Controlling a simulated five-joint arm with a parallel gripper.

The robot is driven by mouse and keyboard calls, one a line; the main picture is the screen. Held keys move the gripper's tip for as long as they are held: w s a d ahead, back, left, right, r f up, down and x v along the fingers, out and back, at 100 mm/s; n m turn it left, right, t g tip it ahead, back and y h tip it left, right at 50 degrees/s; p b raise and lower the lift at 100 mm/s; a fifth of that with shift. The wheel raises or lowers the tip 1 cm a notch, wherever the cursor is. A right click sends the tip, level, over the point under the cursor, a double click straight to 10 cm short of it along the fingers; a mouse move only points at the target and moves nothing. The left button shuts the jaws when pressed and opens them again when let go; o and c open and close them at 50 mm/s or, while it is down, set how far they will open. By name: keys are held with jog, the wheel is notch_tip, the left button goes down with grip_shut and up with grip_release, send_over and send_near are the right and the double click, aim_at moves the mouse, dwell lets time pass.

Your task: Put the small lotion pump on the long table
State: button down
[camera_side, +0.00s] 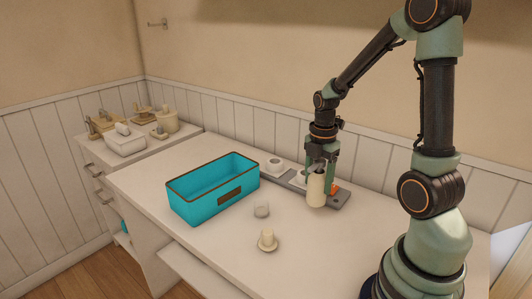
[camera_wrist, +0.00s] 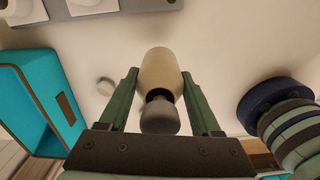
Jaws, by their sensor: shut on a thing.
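The lotion pump is a small cream bottle (camera_side: 316,190) with a dark grey pump head, which shows in the wrist view (camera_wrist: 158,118). My gripper (camera_side: 316,176) is shut on it from above, with one green finger on each side in the wrist view (camera_wrist: 160,78). The bottle is upright in the side view, in front of the grey tray. I cannot tell whether its base touches the surface. The long table (camera_side: 215,250) is the white top beneath the gripper and the bin.
A turquoise bin (camera_side: 213,190) stands left of my gripper. The grey tray (camera_side: 342,199) holds white cups (camera_side: 274,162) and something orange (camera_side: 335,187). A side cabinet (camera_side: 90,150) carries several items.

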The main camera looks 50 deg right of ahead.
aim_at(316, 198)
jog(key=shift+f, duration=2.95)
jog(key=shift+c, duration=0.4)
grip_release()
jog(key=shift+f, duration=0.1)
